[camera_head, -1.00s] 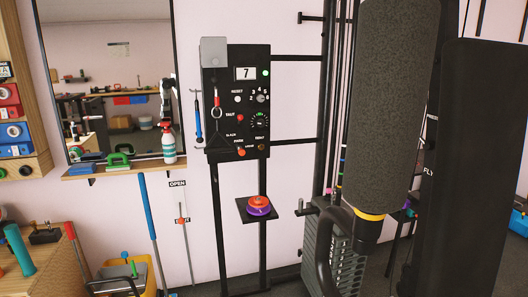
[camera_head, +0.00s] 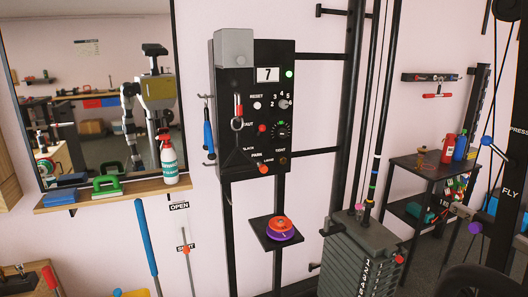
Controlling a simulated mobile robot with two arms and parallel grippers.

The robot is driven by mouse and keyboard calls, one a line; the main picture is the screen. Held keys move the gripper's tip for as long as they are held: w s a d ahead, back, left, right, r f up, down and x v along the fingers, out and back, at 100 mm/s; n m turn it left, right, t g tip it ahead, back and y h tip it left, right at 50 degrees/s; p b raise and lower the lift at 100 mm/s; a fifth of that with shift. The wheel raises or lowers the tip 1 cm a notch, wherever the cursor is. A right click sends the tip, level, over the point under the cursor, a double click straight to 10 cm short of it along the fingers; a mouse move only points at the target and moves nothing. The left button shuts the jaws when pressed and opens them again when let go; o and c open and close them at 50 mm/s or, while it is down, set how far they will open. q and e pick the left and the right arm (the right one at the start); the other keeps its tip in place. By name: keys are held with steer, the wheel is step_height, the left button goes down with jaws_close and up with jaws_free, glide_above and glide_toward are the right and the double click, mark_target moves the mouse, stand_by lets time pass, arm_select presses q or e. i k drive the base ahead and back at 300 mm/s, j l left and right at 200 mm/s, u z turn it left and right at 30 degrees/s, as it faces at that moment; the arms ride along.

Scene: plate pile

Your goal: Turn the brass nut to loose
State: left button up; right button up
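I cannot pick out a brass nut for certain. A small brass-brown object (camera_head: 421,158) stands on the black side table at right, too small to identify. Neither of my grippers shows directly. A yellow and grey robot figure (camera_head: 158,95) shows in the mirror, its grippers unclear.
A small black shelf with a red and purple disc (camera_head: 281,228) juts out below the panel. A grey weight stack (camera_head: 365,255) stands right of it. The side table (camera_head: 410,168) is farther right. A wooden ledge (camera_head: 120,195) with a spray bottle (camera_head: 168,160) runs below the mirror.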

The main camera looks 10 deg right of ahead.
mark_target(282, 160)
steer(key=i, duration=1.2)
